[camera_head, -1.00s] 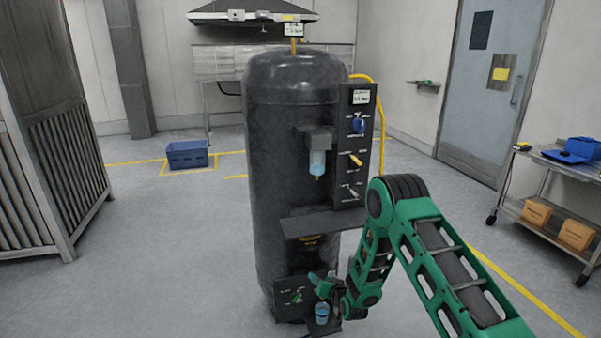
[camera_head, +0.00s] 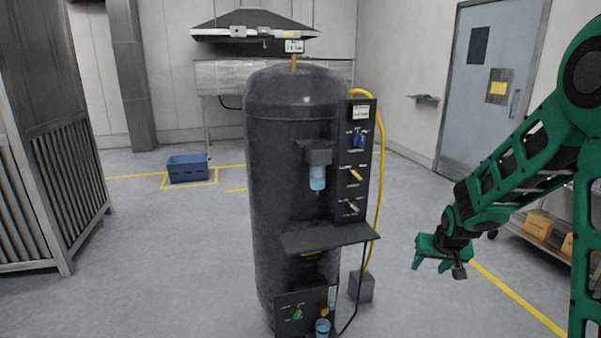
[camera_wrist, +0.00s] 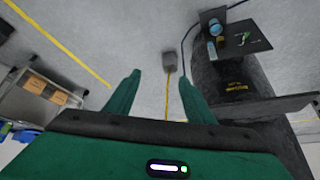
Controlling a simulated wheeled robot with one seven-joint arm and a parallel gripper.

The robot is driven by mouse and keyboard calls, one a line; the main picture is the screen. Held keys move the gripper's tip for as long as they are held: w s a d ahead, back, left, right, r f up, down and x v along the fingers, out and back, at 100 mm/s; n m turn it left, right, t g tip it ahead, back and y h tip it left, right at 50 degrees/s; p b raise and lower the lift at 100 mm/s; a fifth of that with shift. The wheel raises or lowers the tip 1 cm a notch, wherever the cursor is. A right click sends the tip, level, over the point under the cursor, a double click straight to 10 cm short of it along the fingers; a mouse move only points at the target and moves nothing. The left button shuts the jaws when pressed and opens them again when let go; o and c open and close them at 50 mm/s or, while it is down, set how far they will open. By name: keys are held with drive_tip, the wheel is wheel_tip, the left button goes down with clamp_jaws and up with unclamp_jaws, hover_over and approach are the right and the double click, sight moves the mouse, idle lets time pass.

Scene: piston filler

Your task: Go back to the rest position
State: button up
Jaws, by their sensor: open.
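My gripper (camera_head: 437,262) hangs in the air to the right of the dark tank (camera_head: 290,150), apart from it, above the floor. In the wrist view my gripper (camera_wrist: 160,95) shows its two green fingers spread with nothing between them. The tank carries a side panel (camera_head: 350,190) with a blue knob, a yellow lever and a grey lever. A lower panel (camera_head: 291,301) has a green knob, with a blue cup (camera_head: 322,327) beside it. The cup and lower panel also show upside down in the wrist view. My arm covers part of the cart.
A shelf (camera_head: 330,236) juts from the tank's front. A yellow hose (camera_head: 380,180) runs down to a grey box (camera_head: 361,287) on the floor. A cart (camera_head: 520,243) with boxes stands at right. A blue crate (camera_head: 187,168) sits at back left. Floor between tank and cart looks clear.

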drive_tip(key=s+d+r+m+g, duration=0.1)
drive_tip(key=s+d+r, duration=0.15)
drive_tip(key=s, duration=0.35)
drive_tip(key=s+d+r+g, duration=0.1)
drive_tip(key=s+d+r, duration=0.15)
drive_tip(key=s, duration=0.35)
drive_tip(key=s+r+m+g, duration=0.1)
drive_tip(key=s+r+g, duration=0.1)
drive_tip(key=s, duration=1.1)
drive_tip(key=s+r+m+g+y, duration=0.1)
drive_tip(key=s+r, duration=0.2)
drive_tip(key=s, duration=1)
drive_tip(key=shift+s+a+r+m+g, duration=0.15)
drive_tip(key=shift+s+a+m+g, duration=0.15)
drive_tip(key=shift+s+g, duration=0.1)
drive_tip(key=shift+w+f, duration=0.25)
drive_tip(key=shift+w, duration=0.4)
